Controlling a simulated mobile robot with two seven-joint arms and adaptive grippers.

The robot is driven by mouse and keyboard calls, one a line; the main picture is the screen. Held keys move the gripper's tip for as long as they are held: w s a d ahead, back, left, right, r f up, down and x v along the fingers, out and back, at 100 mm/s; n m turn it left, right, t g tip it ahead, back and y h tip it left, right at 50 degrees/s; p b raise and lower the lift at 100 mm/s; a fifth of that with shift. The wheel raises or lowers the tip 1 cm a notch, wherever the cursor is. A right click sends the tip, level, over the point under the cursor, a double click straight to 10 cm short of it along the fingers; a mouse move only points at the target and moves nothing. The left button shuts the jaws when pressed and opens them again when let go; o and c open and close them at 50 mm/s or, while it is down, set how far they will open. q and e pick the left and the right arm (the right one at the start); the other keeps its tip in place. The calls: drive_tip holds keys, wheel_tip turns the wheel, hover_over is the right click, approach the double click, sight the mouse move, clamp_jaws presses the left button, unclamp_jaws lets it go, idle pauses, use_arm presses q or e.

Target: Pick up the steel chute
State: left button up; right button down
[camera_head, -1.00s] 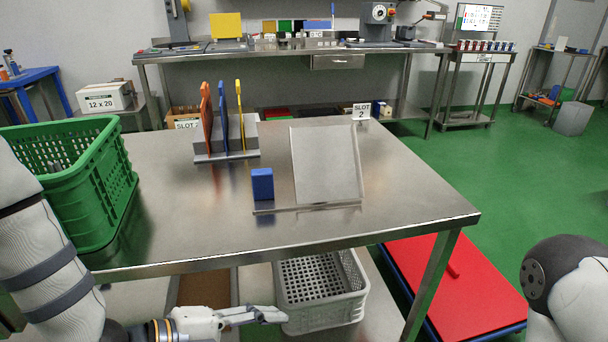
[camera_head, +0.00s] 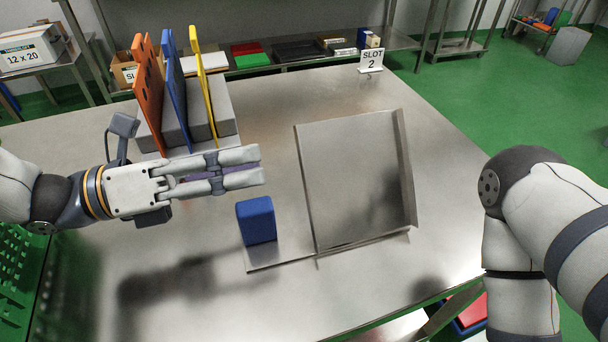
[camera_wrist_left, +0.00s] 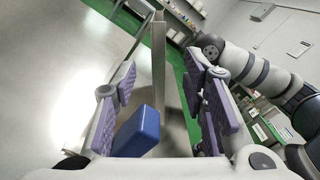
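The steel chute (camera_head: 350,180) is a shiny sheet with a raised side wall, on the steel table in the head view. A blue block (camera_head: 256,220) stands at its left on a thin base strip; it also shows in the left wrist view (camera_wrist_left: 138,132). My left gripper (camera_head: 262,167) is above the table, up and left of the blue block, apart from it and the chute. The wrist view shows its purple-padded fingers (camera_wrist_left: 165,100) spread with nothing held. My right arm shows at the right edge of the head view, but its gripper is out of view.
Orange (camera_head: 149,95), blue (camera_head: 178,90) and yellow (camera_head: 204,80) boards stand upright in a grey rack (camera_head: 224,105) behind my left gripper. A green crate (camera_head: 18,275) is at the left edge. A SLOT 2 sign (camera_head: 372,61) stands at the far edge. The table's right side is clear.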

sight(299, 153)
use_arm(q)
drive_tip(key=x, duration=0.7)
drive_tip(key=shift+w+d, duration=0.1)
drive_tip(key=shift+d, duration=0.05)
clamp_jaws()
